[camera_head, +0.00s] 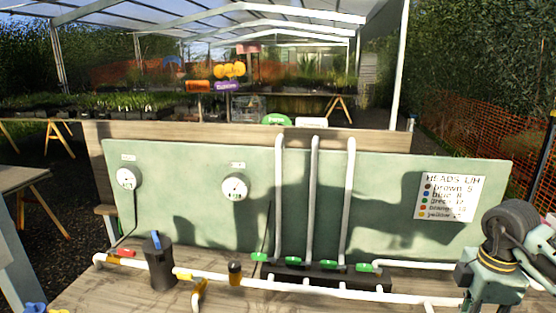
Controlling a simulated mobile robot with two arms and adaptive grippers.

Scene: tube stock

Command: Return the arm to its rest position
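My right arm comes in at the right edge, in front of the panel's right end. Its dark and teal end, with my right gripper (490,283), is at the lower right, near the right end of the white pipe (220,277). The fingertips cannot be made out, so I cannot tell whether it is open or shut, or whether it holds anything.
A wooden bench holds a green panel (385,215) with two round gauges, a list sign (447,196) and three upright white pipes. A black canister (160,262) and several green-handled valves stand along the front pipework. Blue items (35,308) show at the lower left.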

